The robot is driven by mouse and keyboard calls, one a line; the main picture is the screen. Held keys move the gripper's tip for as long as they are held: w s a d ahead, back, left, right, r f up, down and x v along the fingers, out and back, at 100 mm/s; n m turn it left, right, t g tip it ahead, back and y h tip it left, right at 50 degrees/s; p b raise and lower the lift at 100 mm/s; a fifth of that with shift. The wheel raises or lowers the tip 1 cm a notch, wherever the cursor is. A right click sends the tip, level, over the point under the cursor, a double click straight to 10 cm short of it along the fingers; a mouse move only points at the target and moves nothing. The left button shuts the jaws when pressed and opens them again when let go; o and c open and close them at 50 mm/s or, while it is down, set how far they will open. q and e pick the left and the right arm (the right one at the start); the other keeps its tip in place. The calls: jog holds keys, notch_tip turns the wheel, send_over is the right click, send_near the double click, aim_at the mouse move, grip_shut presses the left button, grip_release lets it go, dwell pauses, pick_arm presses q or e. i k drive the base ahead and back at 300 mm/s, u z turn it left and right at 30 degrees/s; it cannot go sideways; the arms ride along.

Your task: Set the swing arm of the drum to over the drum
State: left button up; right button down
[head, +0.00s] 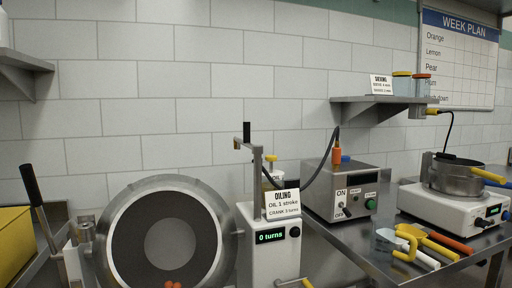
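The drum (166,182) stands at the lower left with its round open mouth facing me, a grey ring and dark interior showing. A few orange pieces (173,285) lie at the bottom of its mouth. The metal swing arm (246,146) sits on top of a post at the right of the drum, with a short black upright handle (247,131) near its end. The arm is above and to the right of the drum's rim, and I cannot tell its exact direction in depth. Neither of my grippers is in view.
A white box (270,250) reading "0 turns" and an oiling sign (283,205) stand right of the drum. A black-handled lever (31,186) rises at left. A grey control box (340,188), hot plate with pot (452,177) and tools (430,242) occupy the right table.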

aim_at(257, 149)
jog(key=u, duration=0.05)
jog(key=k, duration=0.35)
jog(key=z, duration=1.15)
jog(key=i, duration=1)
jog(key=u, duration=0.4)
